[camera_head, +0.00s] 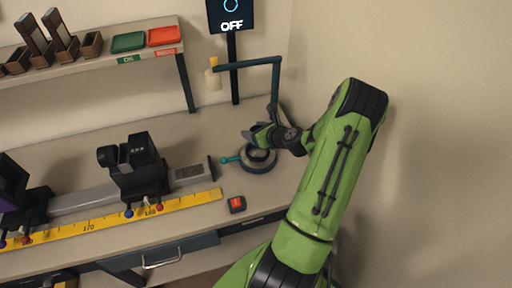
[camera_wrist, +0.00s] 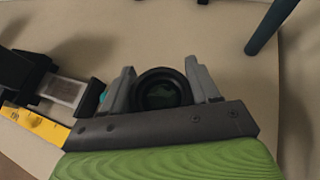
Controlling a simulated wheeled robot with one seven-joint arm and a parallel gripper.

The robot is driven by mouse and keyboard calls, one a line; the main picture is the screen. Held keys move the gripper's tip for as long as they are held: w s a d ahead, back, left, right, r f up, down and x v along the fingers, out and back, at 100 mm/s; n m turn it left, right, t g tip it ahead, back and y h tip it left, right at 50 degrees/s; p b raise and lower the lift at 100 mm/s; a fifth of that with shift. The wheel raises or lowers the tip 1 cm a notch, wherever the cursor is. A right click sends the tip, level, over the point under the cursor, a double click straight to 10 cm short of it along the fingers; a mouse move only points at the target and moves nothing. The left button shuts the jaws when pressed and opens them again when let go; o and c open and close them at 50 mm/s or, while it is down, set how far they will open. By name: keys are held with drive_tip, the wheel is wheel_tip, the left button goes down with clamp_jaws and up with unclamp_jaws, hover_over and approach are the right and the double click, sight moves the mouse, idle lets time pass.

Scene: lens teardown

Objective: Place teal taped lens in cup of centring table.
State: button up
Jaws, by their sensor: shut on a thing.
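The centring table (camera_head: 258,166) is a round dark-grey base with a teal knob (camera_head: 230,160) on its left, on the bench's right part. My gripper (camera_head: 258,136) is over its cup and covers part of it. In the wrist view, my gripper's two grey fingers (camera_wrist: 162,88) stand on either side of a round black-rimmed piece with dark, greenish glass (camera_wrist: 160,96), which I take to be the lens. My gripper is shut on it. I cannot make out its teal tape, or whether it touches the cup. A teal bit of the knob shows beside the left finger.
Left are a rail with black carriages (camera_head: 136,165) and a yellow ruler (camera_head: 130,217). A screen (camera_head: 231,15) reads OFF.

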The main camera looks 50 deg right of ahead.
wheel_tip(320, 180, down, 5)
drive_tip(key=shift+f+b, duration=0.15)
drive_tip(key=shift+b, duration=0.4)
drive_tip(key=shift+f, duration=0.2)
drive_tip(key=o, duration=1.1)
drive_tip(key=shift+o, duration=0.2)
